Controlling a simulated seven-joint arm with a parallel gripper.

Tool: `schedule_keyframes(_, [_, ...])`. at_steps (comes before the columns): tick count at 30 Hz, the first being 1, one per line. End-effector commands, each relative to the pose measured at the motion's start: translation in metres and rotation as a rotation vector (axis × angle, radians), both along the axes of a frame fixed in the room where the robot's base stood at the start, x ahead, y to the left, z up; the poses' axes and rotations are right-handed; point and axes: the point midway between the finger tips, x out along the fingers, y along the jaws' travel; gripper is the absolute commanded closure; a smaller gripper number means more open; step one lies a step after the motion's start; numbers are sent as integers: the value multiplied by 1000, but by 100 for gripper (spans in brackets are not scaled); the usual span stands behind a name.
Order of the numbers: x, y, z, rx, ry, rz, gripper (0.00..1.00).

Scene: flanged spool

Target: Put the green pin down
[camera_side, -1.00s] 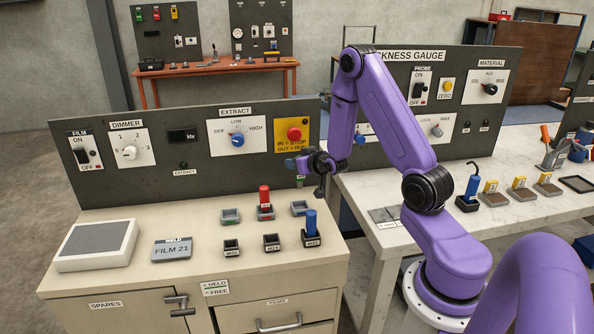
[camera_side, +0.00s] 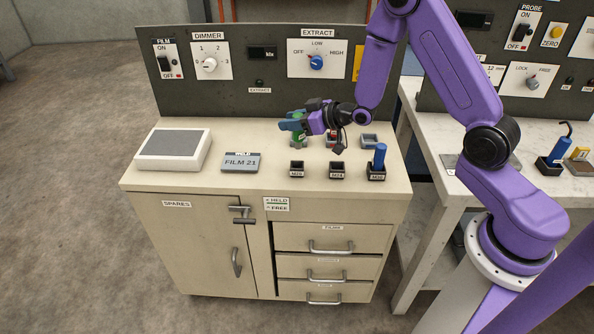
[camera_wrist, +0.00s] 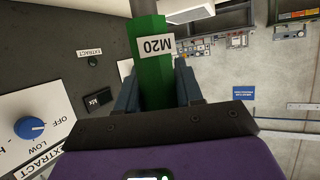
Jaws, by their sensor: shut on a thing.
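My gripper (camera_side: 292,125) is shut on the green pin (camera_side: 298,132) over the back row of small holders on the cabinet top. In the wrist view the green pin (camera_wrist: 152,70) stands between both fingers, with a white M20 label facing the camera. The holder below the pin (camera_side: 298,145) is mostly covered; I cannot tell whether the pin touches it. A red-marked holder (camera_side: 331,143) is partly hidden by my wrist. A blue-marked holder (camera_side: 369,141) at the right looks empty.
In the front row, two dark blocks (camera_side: 297,169) (camera_side: 337,170) are empty, and the right block (camera_side: 376,172) holds a blue pin (camera_side: 380,156). The control panel (camera_side: 220,95) rises behind.

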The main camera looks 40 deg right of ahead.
Motion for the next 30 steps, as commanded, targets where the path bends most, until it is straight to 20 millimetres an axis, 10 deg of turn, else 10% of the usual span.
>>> schedule_keyframes(30, [0, 6, -80, 0, -4, 16, 100])
